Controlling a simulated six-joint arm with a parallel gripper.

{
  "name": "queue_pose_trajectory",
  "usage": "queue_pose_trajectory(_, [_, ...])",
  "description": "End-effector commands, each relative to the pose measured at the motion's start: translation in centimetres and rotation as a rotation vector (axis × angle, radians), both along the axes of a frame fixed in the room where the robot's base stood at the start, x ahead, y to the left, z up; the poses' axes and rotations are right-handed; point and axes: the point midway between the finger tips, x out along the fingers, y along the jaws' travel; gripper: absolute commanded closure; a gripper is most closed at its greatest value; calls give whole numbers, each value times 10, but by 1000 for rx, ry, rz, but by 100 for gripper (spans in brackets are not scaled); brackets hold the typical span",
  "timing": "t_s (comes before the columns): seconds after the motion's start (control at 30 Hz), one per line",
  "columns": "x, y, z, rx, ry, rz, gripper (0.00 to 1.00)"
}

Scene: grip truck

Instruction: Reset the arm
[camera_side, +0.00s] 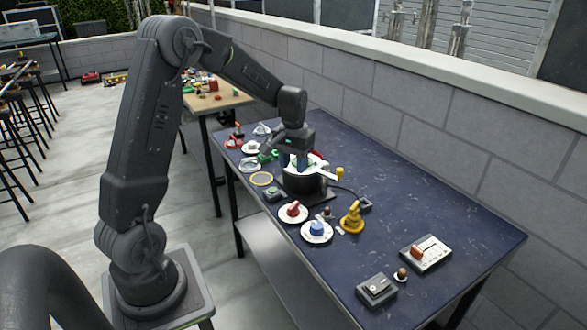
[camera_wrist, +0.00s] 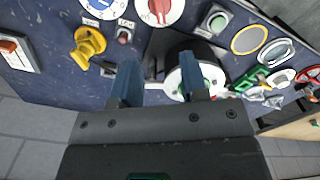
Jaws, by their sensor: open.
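My gripper (camera_side: 300,160) is over the blue table (camera_side: 465,225), pointing down at a black round device with a white top (camera_side: 305,180). In the wrist view my gripper (camera_wrist: 160,75) has its two blue fingers apart, with nothing visible held between them. The black device (camera_wrist: 178,52) shows beyond the fingers there, and its white ring with a green centre is partly behind the right finger. I cannot tell from these views whether a finger touches it.
Around the device are a red knob (camera_side: 293,210), a blue knob (camera_side: 317,230), a yellow part (camera_side: 352,217), a yellow ring (camera_side: 261,179) and a green part (camera_side: 267,156). A rocker switch box (camera_side: 376,289) and a slider box (camera_side: 426,252) sit at the near end. A grey block wall runs behind the table.

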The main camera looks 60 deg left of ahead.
Motion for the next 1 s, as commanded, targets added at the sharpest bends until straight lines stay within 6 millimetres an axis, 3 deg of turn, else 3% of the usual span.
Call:
queue_pose_trajectory(0.27, [-1, -5, 5, 4, -8, -9, 60])
queue_pose_trajectory(0.37, [-6, -21, 24, 18, -37, -42, 60])
queue_pose_trajectory(0.47, [-18, -49, 52, 41, -85, -98, 60])
queue_pose_trajectory(0.7, [-75, -124, 112, 90, -226, -262, 60])
queue_pose_trajectory(0.83, [-113, -157, 129, 109, -305, -349, 60])
queue_pose_trajectory(1.0, [-160, -187, 137, 125, -400, -449, 60])
